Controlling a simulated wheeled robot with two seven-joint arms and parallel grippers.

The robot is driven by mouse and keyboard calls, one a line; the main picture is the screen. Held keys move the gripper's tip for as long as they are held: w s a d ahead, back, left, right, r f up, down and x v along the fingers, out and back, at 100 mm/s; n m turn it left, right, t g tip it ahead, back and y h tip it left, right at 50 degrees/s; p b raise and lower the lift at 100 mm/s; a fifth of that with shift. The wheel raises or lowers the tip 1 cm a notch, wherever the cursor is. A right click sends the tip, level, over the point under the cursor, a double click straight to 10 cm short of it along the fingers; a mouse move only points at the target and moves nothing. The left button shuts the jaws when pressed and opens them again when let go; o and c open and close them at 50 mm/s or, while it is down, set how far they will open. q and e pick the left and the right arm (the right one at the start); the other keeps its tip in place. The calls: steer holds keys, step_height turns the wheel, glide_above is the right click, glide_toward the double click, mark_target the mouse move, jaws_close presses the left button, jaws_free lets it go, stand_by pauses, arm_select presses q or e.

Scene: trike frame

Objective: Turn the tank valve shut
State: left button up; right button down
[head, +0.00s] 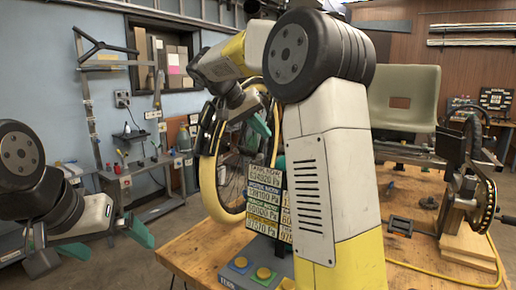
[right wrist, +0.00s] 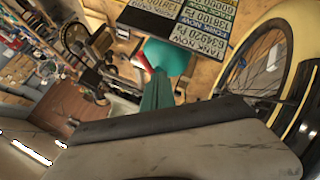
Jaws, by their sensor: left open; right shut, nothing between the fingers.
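I cannot make out the tank valve in either view. A board of pressure readouts in Pa (head: 264,205) stands on the wooden table, and its edge shows upside down in the right wrist view (right wrist: 190,18). My right gripper (head: 262,124) is shut and empty, raised above and behind the board, beside a yellow-rimmed wheel (head: 209,185). Its teal finger shows in the right wrist view (right wrist: 157,97). A teal rounded part (right wrist: 168,56) lies beyond the finger; I cannot tell what it is. My left gripper (head: 108,243) is open and empty at the lower left, away from the table.
A box with yellow and blue buttons (head: 252,270) sits at the table's front. My right arm hides the table's middle. A black wheel with a crank (head: 480,195) stands at the right, with a yellow cable (head: 440,280) nearby.

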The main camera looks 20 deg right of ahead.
steer(key=shift+m+y, duration=0.3)
steer(key=shift+y, duration=0.1)
steer(key=d+f, duration=0.4)
steer(key=d, duration=0.1)
steer(key=w+d+f, duration=0.1)
steer(key=d+f, duration=0.2)
